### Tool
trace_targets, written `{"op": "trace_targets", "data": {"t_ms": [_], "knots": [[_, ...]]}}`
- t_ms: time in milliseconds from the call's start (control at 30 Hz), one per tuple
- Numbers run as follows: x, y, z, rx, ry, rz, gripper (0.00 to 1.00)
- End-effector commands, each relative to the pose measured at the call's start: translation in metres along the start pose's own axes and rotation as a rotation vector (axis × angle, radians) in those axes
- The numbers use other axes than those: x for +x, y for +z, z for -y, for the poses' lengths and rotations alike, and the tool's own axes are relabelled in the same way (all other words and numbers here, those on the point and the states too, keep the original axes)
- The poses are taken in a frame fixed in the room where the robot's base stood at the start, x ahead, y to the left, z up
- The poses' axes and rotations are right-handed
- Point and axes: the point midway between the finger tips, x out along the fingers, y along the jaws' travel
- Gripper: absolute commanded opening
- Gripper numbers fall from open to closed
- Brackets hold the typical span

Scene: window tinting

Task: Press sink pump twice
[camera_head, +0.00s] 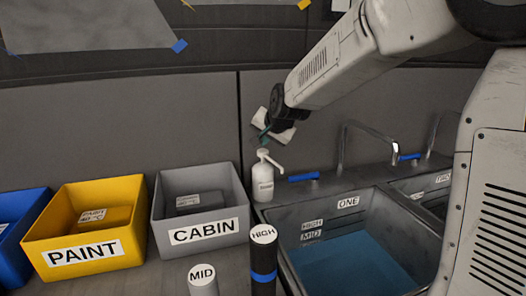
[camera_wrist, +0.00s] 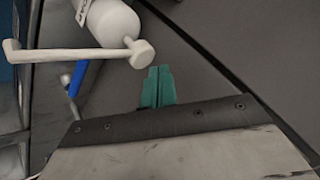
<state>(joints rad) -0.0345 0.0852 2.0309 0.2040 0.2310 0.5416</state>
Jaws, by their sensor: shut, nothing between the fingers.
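A white pump bottle (camera_head: 263,182) stands upright on the counter beside the sink labelled ONE (camera_head: 349,203). Its pump head with a long nozzle (camera_head: 268,156) points to the right in the head view. My gripper (camera_head: 263,136) is just above the pump head, with its teal fingers together and empty. In the wrist view, the fingers (camera_wrist: 157,85) are side by side, close to the round top of the pump (camera_wrist: 142,53). The bottle (camera_wrist: 108,22) shows behind the nozzle. I cannot tell whether the fingertips touch the pump.
Grey CABIN (camera_head: 203,232), yellow PAINT (camera_head: 84,255) and blue (camera_head: 22,215) bins stand to the left. MID (camera_head: 202,275) and HIGH (camera_head: 263,250) cylinders stand in front. A faucet (camera_head: 342,150) and blue handle (camera_head: 303,177) are right of the bottle. A wall is close behind.

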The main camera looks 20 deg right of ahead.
Motion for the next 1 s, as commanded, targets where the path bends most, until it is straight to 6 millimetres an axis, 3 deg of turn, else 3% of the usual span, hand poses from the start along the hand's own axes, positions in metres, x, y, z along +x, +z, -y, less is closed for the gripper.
{"op": "trace_targets", "data": {"t_ms": [1000], "knots": [[0.0086, 0.0064, -0.0063, 0.001, 0.0, 0.001, 0.0]]}}
